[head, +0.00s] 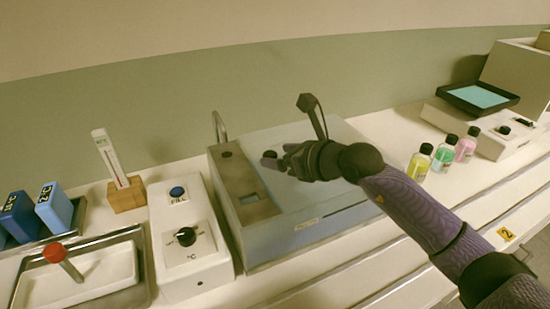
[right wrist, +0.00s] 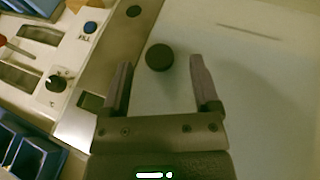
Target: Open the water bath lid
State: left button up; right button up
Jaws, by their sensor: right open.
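The water bath (head: 300,222) is a grey box in the middle of the bench, with its pale lid (head: 335,188) lying flat and closed on top. A round black knob (head: 270,155) stands on the lid. My right gripper (head: 273,159) reaches in from the right over the lid, at the knob. In the right wrist view the lid (right wrist: 260,110) fills the right side, and the knob (right wrist: 159,57) shows between the two open fingers (right wrist: 160,85), apart from both. My left gripper is in neither view.
A white control box (head: 188,245) with a FILL button and °C dial stands left of the bath. A thermometer in a wooden block (head: 126,195), blue boxes (head: 53,208) and a tray (head: 78,275) are farther left. Several coloured bottles (head: 442,153) stand to the right.

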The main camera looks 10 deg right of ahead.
jog(key=shift+x, duration=0.8)
grip_shut()
dwell(0.9)
